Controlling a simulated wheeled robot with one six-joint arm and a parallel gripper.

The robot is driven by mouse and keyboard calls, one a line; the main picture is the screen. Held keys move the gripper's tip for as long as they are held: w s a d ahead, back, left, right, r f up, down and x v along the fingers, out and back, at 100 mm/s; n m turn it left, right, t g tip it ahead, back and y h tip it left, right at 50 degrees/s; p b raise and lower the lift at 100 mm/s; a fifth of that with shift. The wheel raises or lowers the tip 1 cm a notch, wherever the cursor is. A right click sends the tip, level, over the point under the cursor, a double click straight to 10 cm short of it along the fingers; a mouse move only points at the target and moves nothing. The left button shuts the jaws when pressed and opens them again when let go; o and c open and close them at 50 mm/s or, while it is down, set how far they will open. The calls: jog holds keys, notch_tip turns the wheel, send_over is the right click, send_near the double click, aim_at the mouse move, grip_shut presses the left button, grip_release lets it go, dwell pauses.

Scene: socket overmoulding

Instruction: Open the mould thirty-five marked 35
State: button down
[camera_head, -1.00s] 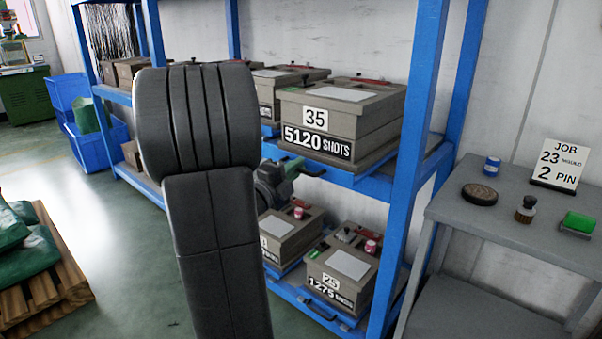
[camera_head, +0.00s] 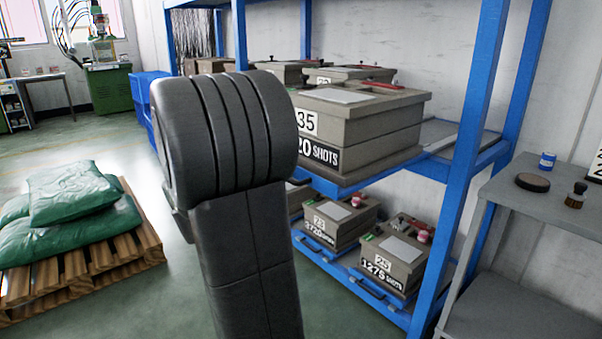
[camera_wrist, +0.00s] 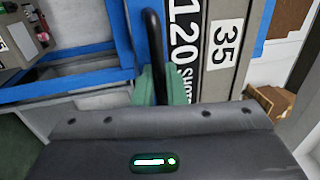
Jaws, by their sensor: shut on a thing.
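The mould marked 35 (camera_head: 385,130) is a grey-brown box with a "35" label and a shots plate, on the upper level of the blue rack. Its upper half sits flush on the lower half. A red-handled part (camera_head: 380,86) lies on its top. In the wrist view its front (camera_wrist: 217,75) appears turned sideways, with the 35 label (camera_wrist: 226,43). My gripper (camera_wrist: 162,88) has green fingertips, shut on a black bar handle (camera_wrist: 152,45) just in front of the mould. In the head view my own arm hides the gripper and part of the label.
Other moulds (camera_head: 340,222) (camera_head: 395,265) stand on the lower level. A blue rack post (camera_head: 470,150) rises right of mould 35, with bare shelf (camera_head: 455,135) between. A grey table (camera_head: 510,200) stands at right, a pallet (camera_head: 80,270) with green sacks at left. Floor between is clear.

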jog(key=shift+v, duration=0.8)
jog(key=shift+r, duration=0.1)
jog(key=c, duration=1.9)
grip_release()
jog(key=shift+a, duration=0.1)
jog(key=p+v, duration=0.2)
jog(key=v, duration=1.1)
jog(key=shift+s+a, duration=0.3)
jog(key=b+x, duration=0.2)
jog(key=x, duration=1.2)
jog(key=shift+w+d, duration=0.1)
